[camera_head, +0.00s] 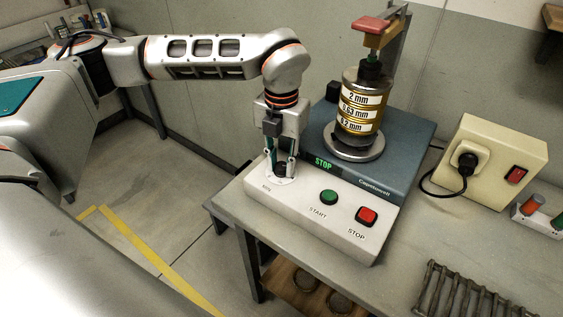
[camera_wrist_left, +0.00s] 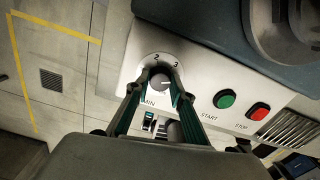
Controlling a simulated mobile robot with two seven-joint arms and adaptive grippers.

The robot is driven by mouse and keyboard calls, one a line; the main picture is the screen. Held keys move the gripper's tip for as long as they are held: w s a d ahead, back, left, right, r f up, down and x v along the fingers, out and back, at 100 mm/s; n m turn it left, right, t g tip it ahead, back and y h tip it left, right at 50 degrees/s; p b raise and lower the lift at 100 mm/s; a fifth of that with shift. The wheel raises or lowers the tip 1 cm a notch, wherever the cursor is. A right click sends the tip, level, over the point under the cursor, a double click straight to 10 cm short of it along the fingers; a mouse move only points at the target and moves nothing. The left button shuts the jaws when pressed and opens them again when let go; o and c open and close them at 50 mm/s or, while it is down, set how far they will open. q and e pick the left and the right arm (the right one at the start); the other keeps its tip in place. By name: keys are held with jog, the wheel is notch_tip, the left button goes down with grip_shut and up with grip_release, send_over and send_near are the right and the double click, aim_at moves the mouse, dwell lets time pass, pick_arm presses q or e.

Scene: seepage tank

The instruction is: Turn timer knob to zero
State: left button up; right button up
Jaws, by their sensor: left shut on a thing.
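The timer knob (camera_wrist_left: 161,80) is a round dark knob on a white dial marked with numbers and MIN, at the left end of the machine's white front panel. In the head view the knob (camera_head: 281,169) is partly hidden by the fingers. My left gripper (camera_head: 281,160) points down over it, fingers on either side. In the left wrist view the gripper (camera_wrist_left: 160,88) is shut on the knob. The knob's pale pointer mark points to the right in that view. The green display (camera_head: 323,162) reads STOP. My right gripper is in neither view.
The sieve shaker (camera_head: 400,135) carries a stack of sieves (camera_head: 360,104) under a clamp. A green START button (camera_head: 329,197) and red STOP button (camera_head: 367,215) sit beside the knob. A socket box (camera_head: 488,160) and a metal rack (camera_head: 460,295) stand on the table to the right.

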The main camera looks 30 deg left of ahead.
aim_at(281, 165)
pick_arm(q)
jog(key=n, duration=0.4)
jog(key=shift+n, duration=1.5)
jog(key=o, duration=1.1)
notch_tip(281, 165, up, 12)
